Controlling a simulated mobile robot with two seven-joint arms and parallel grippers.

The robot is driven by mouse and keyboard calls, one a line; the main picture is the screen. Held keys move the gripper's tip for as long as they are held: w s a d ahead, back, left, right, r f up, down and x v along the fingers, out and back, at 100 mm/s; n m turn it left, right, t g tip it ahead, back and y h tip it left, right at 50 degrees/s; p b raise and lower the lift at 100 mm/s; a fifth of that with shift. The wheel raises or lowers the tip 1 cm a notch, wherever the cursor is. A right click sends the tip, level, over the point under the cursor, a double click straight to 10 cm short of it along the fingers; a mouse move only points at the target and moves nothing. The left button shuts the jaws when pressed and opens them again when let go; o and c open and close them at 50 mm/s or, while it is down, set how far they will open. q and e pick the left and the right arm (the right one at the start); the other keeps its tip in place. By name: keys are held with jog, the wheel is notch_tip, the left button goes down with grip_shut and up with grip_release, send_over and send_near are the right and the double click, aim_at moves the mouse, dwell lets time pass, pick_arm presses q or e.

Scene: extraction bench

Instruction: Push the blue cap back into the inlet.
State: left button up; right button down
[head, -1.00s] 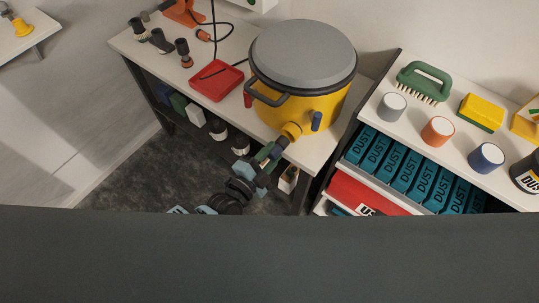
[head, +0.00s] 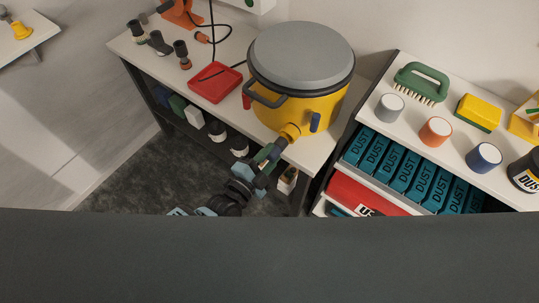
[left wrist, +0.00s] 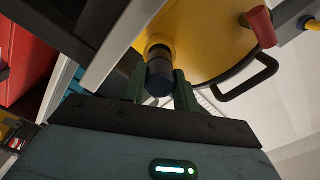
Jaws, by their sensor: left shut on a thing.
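The yellow drum (head: 305,105) with a grey lid stands on the bench. Its short yellow inlet (head: 290,131) sticks out from the lower front side. My left gripper (head: 273,150) is in front of the inlet, at the bench's front edge. In the left wrist view the dark blue cap (left wrist: 158,75) sits between the two green fingers (left wrist: 159,92), which are shut on it. The cap is in line with the inlet's mouth (left wrist: 157,42); a dark band lies between them, and I cannot tell how deep the cap sits. My right gripper is not in view.
A red tray (head: 215,83) lies left of the drum, with a black cord above it. Several nozzles stand at the bench's far left. At right, a shelf unit holds a green brush (head: 422,80), a yellow sponge (head: 479,112), round tubs and teal boxes.

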aim_at(278, 147)
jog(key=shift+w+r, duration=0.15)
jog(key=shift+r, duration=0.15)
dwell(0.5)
